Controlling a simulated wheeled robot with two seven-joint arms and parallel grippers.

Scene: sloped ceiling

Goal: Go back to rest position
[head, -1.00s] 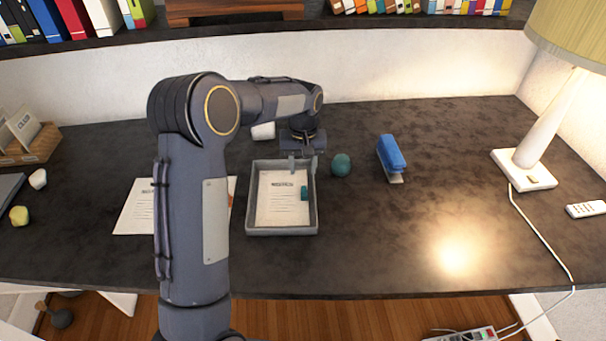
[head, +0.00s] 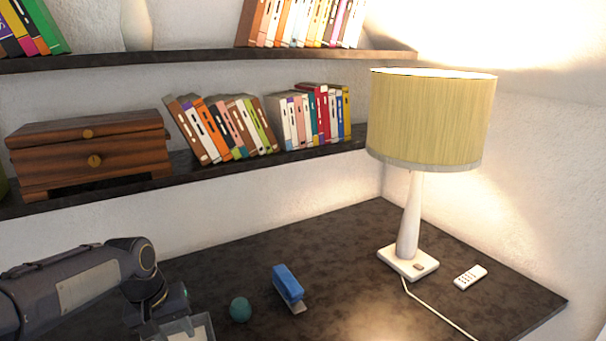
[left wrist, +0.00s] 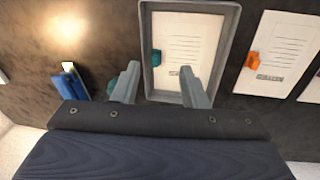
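My left arm comes in from the left in the head view, low over the desk. In the left wrist view my left gripper (left wrist: 158,85) has its two fingers apart with nothing between them. It hangs above the near edge of a grey tray (left wrist: 234,45). The tray holds a paper sheet (left wrist: 185,40) and a small teal object (left wrist: 156,56). My right gripper is in neither view.
A dark teal ball (head: 240,309) and a blue stapler (head: 288,284) sit on the desk (head: 340,240). Shelves with books (head: 225,128) and a wooden box (head: 90,155) are above.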

